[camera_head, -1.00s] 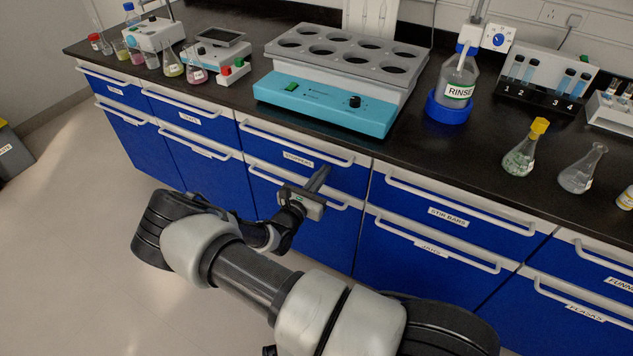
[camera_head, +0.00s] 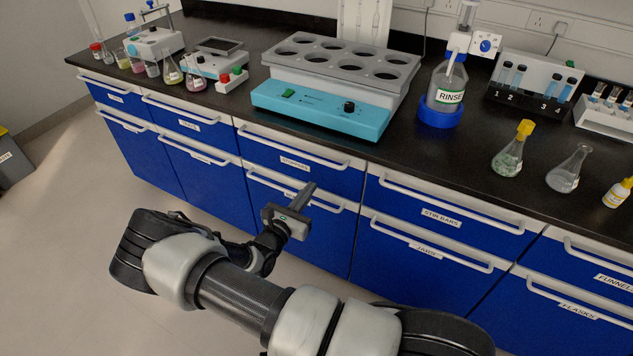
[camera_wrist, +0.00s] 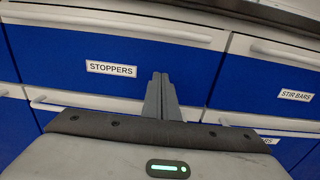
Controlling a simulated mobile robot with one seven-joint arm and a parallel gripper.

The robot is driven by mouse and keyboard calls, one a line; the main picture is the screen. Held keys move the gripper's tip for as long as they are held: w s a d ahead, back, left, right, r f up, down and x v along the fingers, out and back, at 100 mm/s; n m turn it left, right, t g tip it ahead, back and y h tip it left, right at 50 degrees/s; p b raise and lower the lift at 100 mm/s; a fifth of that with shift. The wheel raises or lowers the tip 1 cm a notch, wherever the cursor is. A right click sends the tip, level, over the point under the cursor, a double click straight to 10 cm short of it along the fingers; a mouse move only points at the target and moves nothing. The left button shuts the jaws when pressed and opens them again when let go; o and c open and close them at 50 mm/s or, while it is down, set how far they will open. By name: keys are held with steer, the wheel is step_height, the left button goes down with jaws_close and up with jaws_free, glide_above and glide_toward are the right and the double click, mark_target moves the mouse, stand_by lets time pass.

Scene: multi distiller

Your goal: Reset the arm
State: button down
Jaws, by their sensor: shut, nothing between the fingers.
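My gripper (camera_head: 308,189) is in front of the blue drawers below the bench, apart from them as far as I can tell. Its two grey fingers are together with nothing between them. In the wrist view, the shut fingers (camera_wrist: 161,85) point toward the drawer labelled STOPPERS (camera_wrist: 112,69). That drawer is closed. My arm is bent, with the elbow out to the left over the floor and the forearm reaching back toward the bench.
The black bench top (camera_head: 237,106) holds a teal multi-place heater (camera_head: 322,112), a RINSE bottle (camera_head: 446,92) in a blue ring, flasks (camera_head: 570,170) and racks. Drawer handles (camera_head: 455,205) stick out along the front. Open floor (camera_head: 75,220) lies at the left.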

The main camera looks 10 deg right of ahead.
steer(key=v, duration=0.7)
steer(key=s+d+r+m+g+y, duration=0.1)
steer(key=s+d+r+m+g, duration=0.4)
steer(key=r+m, duration=0.3)
steer(key=s+d+r+m+g, duration=0.3)
steer(key=s+r+m+g, duration=0.2)
steer(key=r+m+g, duration=0.3)
steer(key=s+a+r+m+t+y, duration=0.1)
steer(key=s+r+m+t+y, duration=0.2)
steer(key=s+r+m+y, duration=0.45)
steer(key=s+a+r+m+t+y, duration=0.1)
steer(key=s+r+m+t+y, duration=0.2)
steer(key=s+r, duration=0.75)
step_height(320, 180, up, 21)
steer(key=w+m+g+p, duration=0.1)
steer(key=w+p, duration=0.1)
steer(key=p, duration=1.7)
steer(key=shift+w+f, duration=0.25)
steer(key=shift+w, duration=0.05)
